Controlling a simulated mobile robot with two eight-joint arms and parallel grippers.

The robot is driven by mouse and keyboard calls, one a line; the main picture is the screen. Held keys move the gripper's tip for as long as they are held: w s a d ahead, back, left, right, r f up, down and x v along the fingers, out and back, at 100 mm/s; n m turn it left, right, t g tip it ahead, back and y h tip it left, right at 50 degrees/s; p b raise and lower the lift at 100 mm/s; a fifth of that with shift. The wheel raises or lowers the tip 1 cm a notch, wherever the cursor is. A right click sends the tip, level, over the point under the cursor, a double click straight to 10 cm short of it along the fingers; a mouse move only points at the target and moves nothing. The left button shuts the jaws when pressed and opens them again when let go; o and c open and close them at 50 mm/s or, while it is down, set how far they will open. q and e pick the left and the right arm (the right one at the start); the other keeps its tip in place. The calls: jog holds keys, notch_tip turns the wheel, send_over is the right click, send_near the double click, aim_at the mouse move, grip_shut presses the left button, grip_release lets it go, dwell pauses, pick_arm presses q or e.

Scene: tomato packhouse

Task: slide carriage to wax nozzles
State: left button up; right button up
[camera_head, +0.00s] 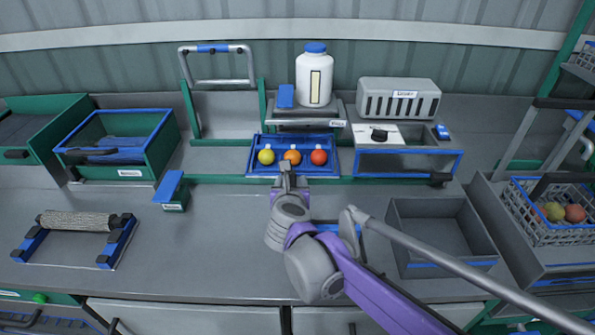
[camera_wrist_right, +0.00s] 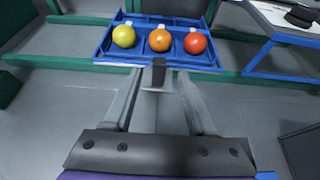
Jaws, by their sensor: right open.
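The blue carriage (camera_head: 325,173) sits on the green rail in the middle of the bench. It holds a yellow, an orange and a red tomato in a row; it also shows in the right wrist view (camera_wrist_right: 112,58). Behind it stands a grey unit with a white, blue-capped bottle (camera_head: 315,80); I cannot make out nozzles. My right gripper (camera_head: 287,168) is open at the carriage's front edge. In the right wrist view a dark upright post (camera_wrist_right: 158,73) shows between its fingertips at the carriage front; contact cannot be told. My left gripper is not in view.
A blue-edged box (camera_head: 405,162) with a black knob stands right of the carriage, and a grey vented unit (camera_head: 398,98) behind. A green-blue crate (camera_head: 160,150) and roller (camera_head: 75,221) lie left. An empty grey bin (camera_head: 440,262) is front right. Bench front left of centre is clear.

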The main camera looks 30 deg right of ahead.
jog(key=b+x, duration=0.1)
jog(key=x, duration=0.8)
jog(key=shift+w+d+f, duration=0.15)
jog(key=shift+w+d, duration=0.05)
jog(key=shift+w, duration=0.1)
grip_shut()
dwell(1.0)
